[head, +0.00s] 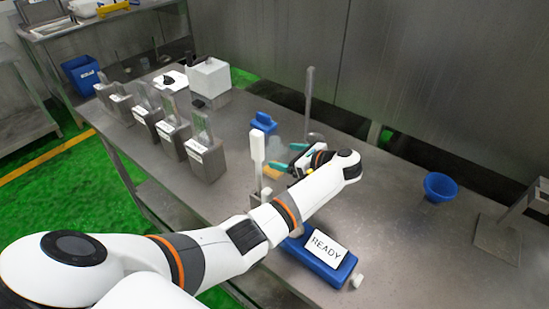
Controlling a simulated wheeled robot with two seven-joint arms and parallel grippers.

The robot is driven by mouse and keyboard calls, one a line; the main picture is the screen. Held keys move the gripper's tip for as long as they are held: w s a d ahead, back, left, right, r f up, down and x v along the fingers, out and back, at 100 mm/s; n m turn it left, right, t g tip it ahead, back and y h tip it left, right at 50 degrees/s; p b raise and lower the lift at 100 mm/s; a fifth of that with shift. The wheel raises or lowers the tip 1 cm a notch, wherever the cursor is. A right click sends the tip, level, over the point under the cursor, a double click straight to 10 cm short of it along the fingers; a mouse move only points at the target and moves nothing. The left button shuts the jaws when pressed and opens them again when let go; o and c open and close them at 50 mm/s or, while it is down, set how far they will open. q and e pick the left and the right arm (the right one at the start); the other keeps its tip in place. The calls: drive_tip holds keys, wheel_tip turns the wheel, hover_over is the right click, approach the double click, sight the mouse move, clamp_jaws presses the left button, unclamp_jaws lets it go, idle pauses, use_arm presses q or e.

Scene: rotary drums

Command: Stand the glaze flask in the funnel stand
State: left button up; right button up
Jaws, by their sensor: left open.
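My left gripper (287,157) is over the middle of the table, with its teal fingertips apart and pointing left. A pale, see-through shape (284,133), possibly the glaze flask, shows faintly just beyond the fingertips; its outline is too unclear to be sure. A blue funnel-shaped cup (440,187), possibly the funnel stand, stands upright on the right part of the table, well right of the gripper. Nothing can be seen in it from here. My left forearm and wrist hide part of the table in front. My right gripper is out of view.
A blue block with a READY sign (327,249) lies below my forearm. A white upright post (258,155) stands close left of the gripper. Several labelled grey holders (205,160) line the left side. A metal stand (497,238) is at right. Table around the cup is clear.

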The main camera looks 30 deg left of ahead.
sight(274, 153)
use_arm(q)
drive_tip(key=p+x, duration=0.1)
drive_tip(key=x, duration=0.5)
drive_tip(key=shift+w+r, duration=0.1)
drive_tip(key=c, duration=1.2)
